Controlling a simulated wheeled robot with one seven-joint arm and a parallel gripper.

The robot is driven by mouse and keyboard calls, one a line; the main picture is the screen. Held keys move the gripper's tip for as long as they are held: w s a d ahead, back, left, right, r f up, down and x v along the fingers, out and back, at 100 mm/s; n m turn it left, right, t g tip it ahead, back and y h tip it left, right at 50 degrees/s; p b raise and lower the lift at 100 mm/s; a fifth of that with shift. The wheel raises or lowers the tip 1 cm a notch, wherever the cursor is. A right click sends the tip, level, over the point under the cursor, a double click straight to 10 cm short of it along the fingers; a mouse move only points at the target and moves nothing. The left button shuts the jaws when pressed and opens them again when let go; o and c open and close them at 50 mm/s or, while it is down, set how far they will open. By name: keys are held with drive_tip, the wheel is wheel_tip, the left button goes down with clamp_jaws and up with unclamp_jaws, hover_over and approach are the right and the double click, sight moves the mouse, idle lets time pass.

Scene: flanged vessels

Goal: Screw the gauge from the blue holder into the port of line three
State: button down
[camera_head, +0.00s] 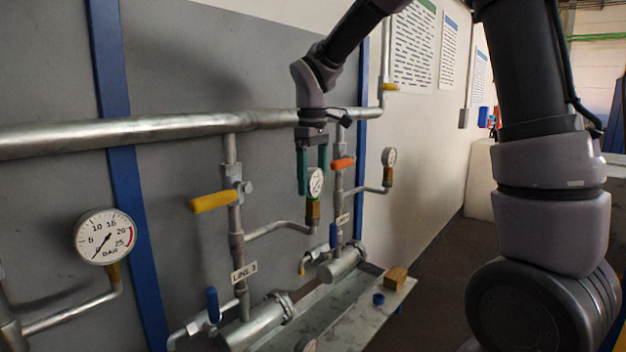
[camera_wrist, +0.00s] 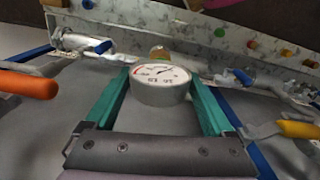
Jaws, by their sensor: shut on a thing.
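The gauge (camera_head: 316,183) has a round white dial and a brass stem, and stands upright at the end of the side pipe of line three. My gripper (camera_head: 313,185) reaches down from above with green fingers on either side of the gauge and is shut on it. In the wrist view the gauge (camera_wrist: 160,82) lies between the two fingers. The brass at the port (camera_head: 312,212) is below the gauge; I cannot tell how far the threads are engaged. The line three label (camera_head: 244,272) hangs on its vertical pipe. A small blue holder (camera_head: 378,299) stands on the bench, seemingly empty.
A yellow-handled valve (camera_head: 214,202) is left of my gripper and an orange-handled valve (camera_head: 343,163) is close on the right. Other gauges stand at the left (camera_head: 104,237) and right (camera_head: 389,157). A wooden block (camera_head: 396,278) sits on the bench.

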drive_tip(key=m, duration=0.3)
drive_tip(key=shift+m, duration=0.4)
unclamp_jaws()
wheel_tip(320, 180, up, 10)
drive_tip(key=shift+r, duration=0.15)
drive_tip(key=shift+d+r, duration=0.15)
drive_tip(key=shift+r, duration=0.1)
drive_tip(key=s+d+m+t+y, duration=0.2)
drive_tip(key=s+d+m+t, duration=0.5)
drive_tip(key=s+d, duration=0.8)
drive_tip(key=d+m, duration=0.3)
drive_tip(key=shift+s+f+m, duration=0.4)
